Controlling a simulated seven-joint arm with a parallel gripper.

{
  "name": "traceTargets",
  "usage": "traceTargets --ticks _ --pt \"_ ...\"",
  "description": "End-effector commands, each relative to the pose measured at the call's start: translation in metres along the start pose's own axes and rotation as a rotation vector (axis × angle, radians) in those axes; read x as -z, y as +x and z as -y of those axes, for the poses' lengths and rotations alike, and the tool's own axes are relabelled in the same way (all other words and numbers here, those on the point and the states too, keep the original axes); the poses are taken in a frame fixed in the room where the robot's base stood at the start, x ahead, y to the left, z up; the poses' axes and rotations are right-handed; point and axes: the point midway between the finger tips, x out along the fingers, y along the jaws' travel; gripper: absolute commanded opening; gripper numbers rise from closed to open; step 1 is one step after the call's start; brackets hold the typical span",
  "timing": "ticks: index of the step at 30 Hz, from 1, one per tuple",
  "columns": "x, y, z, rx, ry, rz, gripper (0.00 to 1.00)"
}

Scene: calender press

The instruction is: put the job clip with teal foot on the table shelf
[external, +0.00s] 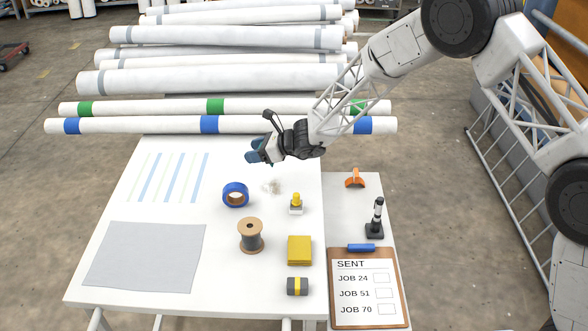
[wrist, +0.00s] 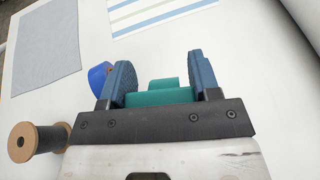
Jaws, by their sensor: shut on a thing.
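My gripper (external: 259,152) is above the far part of the white table, with its blue fingers pointing left. In the wrist view my gripper (wrist: 160,85) is shut on a teal piece (wrist: 158,97), seemingly the teal foot of the job clip. The rest of the clip is hidden, and the external view barely shows it. The table shelf (external: 338,215) is the pale strip along the table's right side. My gripper is to its left and farther back, apart from it.
On the shelf are an orange clip (external: 355,179), a black stand-like piece (external: 375,220) and a clipboard (external: 334,322). On the table are blue tape (external: 235,186), a spool (external: 250,243), a yellow-topped piece (external: 296,208) and a yellow block (external: 299,250). White rolls (external: 140,125) lie behind.

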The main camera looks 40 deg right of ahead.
Motion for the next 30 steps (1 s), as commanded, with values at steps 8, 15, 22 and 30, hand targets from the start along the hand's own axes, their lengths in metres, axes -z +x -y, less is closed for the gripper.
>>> traceTargets --ticks 8,15,22,30 --pt "0.019 -0.010 -0.025 0.137 0.057 -0.001 0.34" --pt "0.036 -0.019 -0.041 0.222 0.093 -0.001 0.34" --pt "0.044 -0.023 -0.047 0.257 0.106 -0.001 0.34" --pt "0.045 -0.023 -0.047 0.260 0.107 0.000 0.34"
